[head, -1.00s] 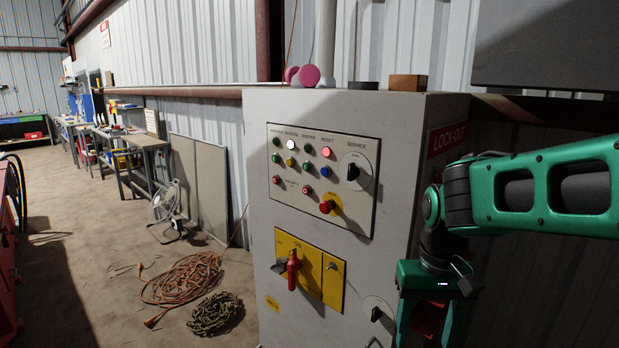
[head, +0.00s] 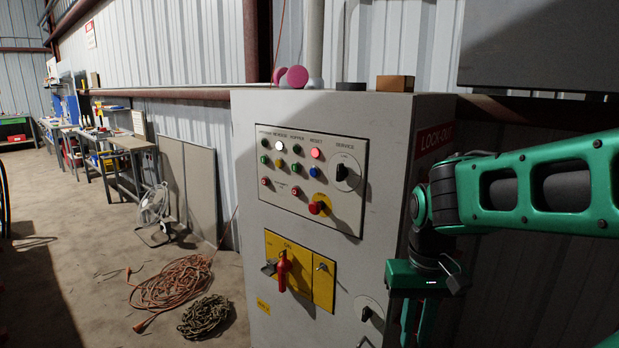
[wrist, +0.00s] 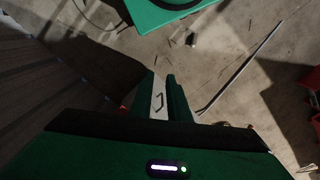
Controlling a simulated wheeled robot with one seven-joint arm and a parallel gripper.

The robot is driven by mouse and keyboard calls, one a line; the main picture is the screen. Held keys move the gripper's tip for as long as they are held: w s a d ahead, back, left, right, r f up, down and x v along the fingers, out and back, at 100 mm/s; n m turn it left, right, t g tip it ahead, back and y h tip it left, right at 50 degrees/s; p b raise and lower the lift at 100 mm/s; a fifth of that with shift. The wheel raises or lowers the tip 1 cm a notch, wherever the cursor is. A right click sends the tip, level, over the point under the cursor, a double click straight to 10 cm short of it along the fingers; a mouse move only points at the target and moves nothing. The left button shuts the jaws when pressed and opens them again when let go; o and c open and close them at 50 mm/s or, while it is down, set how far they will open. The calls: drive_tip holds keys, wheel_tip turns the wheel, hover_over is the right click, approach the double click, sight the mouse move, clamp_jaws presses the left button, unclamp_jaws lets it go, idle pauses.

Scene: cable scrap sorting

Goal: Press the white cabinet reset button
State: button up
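The pale grey-white cabinet (head: 246,190) stands in the middle of the head view, its front panel (head: 350,213) facing me. The button under the RESET label (head: 316,154) glows pinkish red at the right of the top row. A lit white button (head: 279,145) sits further left in that row. My gripper (head: 418,325) hangs pointing down, right of the cabinet front and well below the buttons, apart from them. Its tips are cut off by the picture edge. The wrist view shows its narrow fingers (wrist: 166,95) close together over the floor, with nothing clearly held; the cabinet panel is not seen there.
A red mushroom button (head: 319,207), a black service switch (head: 342,173) and a red rotary handle (head: 282,270) stick out from the cabinet front. An orange cable coil (head: 172,285) and a chain pile (head: 206,316) lie on the floor at left. Workbenches (head: 115,145) line the wall.

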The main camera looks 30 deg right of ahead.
clamp_jaws()
idle(1.4)
